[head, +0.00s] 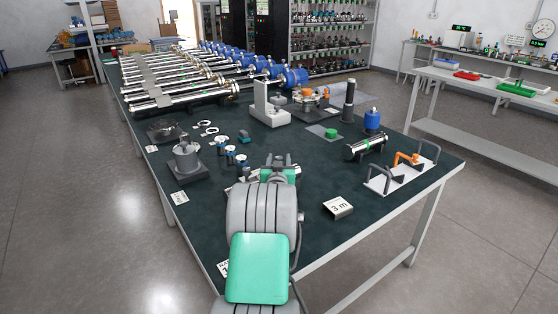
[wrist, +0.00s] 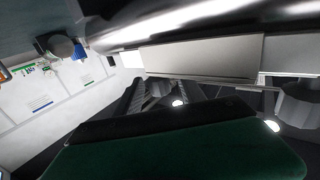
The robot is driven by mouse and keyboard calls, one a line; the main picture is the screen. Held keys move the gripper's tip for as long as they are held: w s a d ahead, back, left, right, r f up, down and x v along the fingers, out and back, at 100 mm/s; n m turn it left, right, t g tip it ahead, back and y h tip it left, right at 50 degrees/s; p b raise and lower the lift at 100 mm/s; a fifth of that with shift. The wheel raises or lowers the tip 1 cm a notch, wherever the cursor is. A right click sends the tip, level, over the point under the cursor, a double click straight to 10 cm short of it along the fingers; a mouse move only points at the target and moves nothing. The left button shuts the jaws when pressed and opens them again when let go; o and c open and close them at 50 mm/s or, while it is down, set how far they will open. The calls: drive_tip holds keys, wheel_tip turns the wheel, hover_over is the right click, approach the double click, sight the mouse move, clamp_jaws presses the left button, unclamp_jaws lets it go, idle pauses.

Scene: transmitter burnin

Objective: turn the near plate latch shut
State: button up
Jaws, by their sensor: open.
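My gripper (head: 281,161) is over the dark mat on the near part of the long table, and my own arm hides much of what lies under it. In the wrist view, the dark fingers of my gripper (wrist: 178,100) are apart, with a pale flat plate (wrist: 205,57) and a shiny metal cylinder (wrist: 190,18) close beyond them. I cannot tell whether they touch anything. I cannot make out the near plate latch for certain in either view. A white plate (head: 381,184) with dark handles and an orange lever (head: 406,158) lies at the right, apart from my gripper.
Small blue-topped parts (head: 230,150) and a grey round fixture (head: 186,160) stand left of my gripper. A label block (head: 338,207) lies to its right, and a metal cylinder on a stand (head: 365,147) is farther back. Mat around the label block is clear.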

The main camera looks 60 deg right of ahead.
drive_tip(key=shift+c, duration=0.6)
clamp_jaws()
